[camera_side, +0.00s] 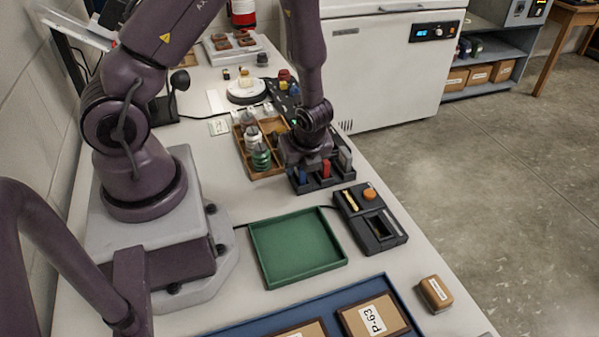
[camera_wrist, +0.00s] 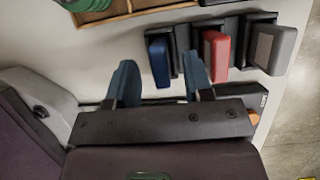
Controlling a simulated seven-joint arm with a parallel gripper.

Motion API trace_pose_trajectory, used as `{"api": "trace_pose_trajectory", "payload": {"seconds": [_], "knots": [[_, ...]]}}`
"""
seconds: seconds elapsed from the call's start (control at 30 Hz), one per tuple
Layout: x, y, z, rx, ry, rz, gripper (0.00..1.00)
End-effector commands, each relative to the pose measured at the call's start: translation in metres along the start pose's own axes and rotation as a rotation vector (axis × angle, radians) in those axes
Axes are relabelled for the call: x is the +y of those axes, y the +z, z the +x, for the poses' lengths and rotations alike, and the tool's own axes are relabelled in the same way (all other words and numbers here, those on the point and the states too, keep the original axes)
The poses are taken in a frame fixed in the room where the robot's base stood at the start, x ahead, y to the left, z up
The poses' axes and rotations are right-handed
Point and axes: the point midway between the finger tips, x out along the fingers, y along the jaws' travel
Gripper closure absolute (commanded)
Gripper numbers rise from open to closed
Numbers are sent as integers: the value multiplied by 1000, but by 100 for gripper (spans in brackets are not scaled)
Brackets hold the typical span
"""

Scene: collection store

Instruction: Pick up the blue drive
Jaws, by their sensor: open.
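The blue drive (camera_wrist: 159,62) stands upright in a slot of a dark rack, at the left end of a row. In the wrist view it appears between my gripper's fingers (camera_wrist: 160,78), nearer the right finger. The jaws are apart with nothing gripped. Whether the fingertips have reached down beside the drive, I cannot tell. In the side view my gripper (camera_side: 306,166) is over the rack (camera_side: 324,184) and partly hides the blue drive (camera_side: 302,175). A red drive (camera_wrist: 216,50) and a grey drive (camera_wrist: 270,48) stand to its right.
A wooden compartment tray (camera_side: 268,172) with several jars is left of the rack. A black device (camera_side: 378,240) and an empty green tray (camera_side: 297,248) are nearer the camera. A blue tray (camera_side: 235,330) with labelled boxes lies in front. A white freezer (camera_side: 380,80) stands beyond.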

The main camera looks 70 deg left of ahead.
Motion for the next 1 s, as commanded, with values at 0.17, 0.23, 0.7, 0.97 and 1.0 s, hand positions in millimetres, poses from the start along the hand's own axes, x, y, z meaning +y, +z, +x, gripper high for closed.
{"api": "trace_pose_trajectory", "payload": {"seconds": [0.17,0.23,0.7,0.97,1.0], "knots": [[0,0,16,0,0,1,53],[0,0,17,0,-1,-1,53],[0,0,17,0,-1,-1,100],[0,1,15,0,-2,-1,100],[-1,1,14,0,-2,-1,100]]}}
